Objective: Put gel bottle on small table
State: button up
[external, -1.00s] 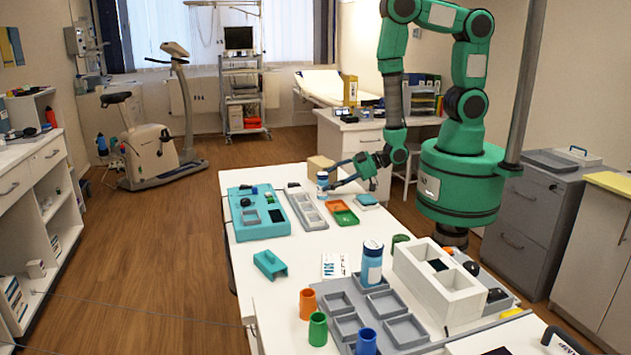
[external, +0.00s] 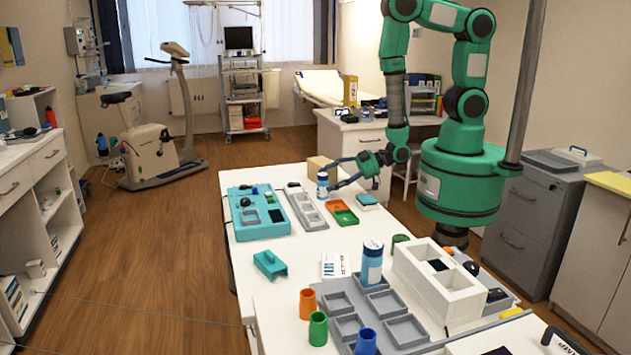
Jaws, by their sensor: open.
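A small white bottle with a blue label and cap (external: 322,184) stands upright at the far end of the white table (external: 300,262). My gripper (external: 335,173) is open, pointing left, with its fingers just right of this bottle. The fingertips look close to it or around it; I cannot tell if they touch. The labels are too small to read, so I cannot tell which is the gel bottle. Which surface is the small table is also unclear.
A cardboard-coloured box (external: 321,168) stands just behind the small bottle. Orange and green trays (external: 342,213), a grey tray (external: 307,212) and a teal case (external: 257,212) lie near it. A white divided box (external: 438,285) and several cups crowd the near end.

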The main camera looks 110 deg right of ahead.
jog(key=shift+p+v, duration=0.4)
jog(key=shift+v, duration=2.8)
jog(key=shift+w, duration=0.1)
jog(key=shift+n+g+y, duration=0.3)
jog(key=shift+n+g, duration=0.1)
jog(key=shift+g, duration=0.5)
jog(key=w+r, duration=0.2)
jog(key=r, duration=0.1)
jog(key=w+r, duration=0.3)
jog(key=r, duration=0.1)
jog(key=w+r, duration=0.3)
jog(key=shift+a+r, duration=0.25)
jog(key=shift+a, duration=0.1)
notch_tip(320, 180, up, 11)
jog(key=a+g, duration=0.2)
jog(key=s+a+r+g, duration=0.2)
jog(key=s+r, duration=0.8)
jog(key=s, duration=0.1)
jog(key=s+a+r+n+g+y, duration=0.1)
jog(key=s+a+r, duration=0.2)
jog(key=s+r, duration=0.7)
jog(key=shift+s+a+g, duration=0.15)
jog(key=shift+s+g, duration=0.25)
jog(key=shift+s, duration=0.35)
